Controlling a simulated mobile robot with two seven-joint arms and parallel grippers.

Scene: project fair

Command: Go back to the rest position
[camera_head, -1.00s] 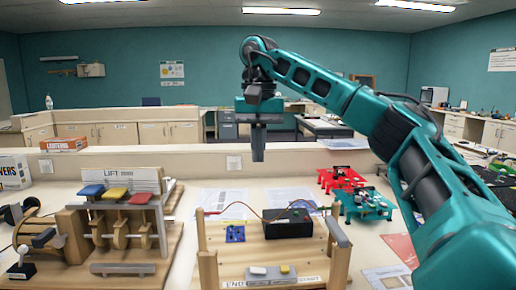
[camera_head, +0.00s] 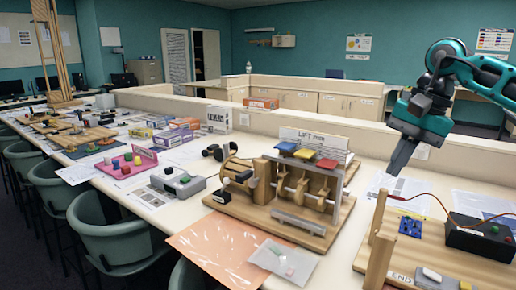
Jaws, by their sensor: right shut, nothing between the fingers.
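My right gripper (camera_head: 400,155) hangs from the teal right arm (camera_head: 485,75) at the upper right of the head view. Its fingers are shut with nothing between them and point down and a little left. It is in the air above the table, over the area between the wooden lift model (camera_head: 290,190) and the wooden frame with the END label (camera_head: 420,265). It touches nothing that I can see. My left gripper is not in view.
The long table (camera_head: 150,205) runs to the far left with several projects on it. A grey box with knobs (camera_head: 178,184), a pink stand (camera_head: 130,163) and an orange sheet (camera_head: 215,245) lie left of the lift model. Green chairs (camera_head: 115,230) line the near side. A low partition (camera_head: 330,120) stands behind.

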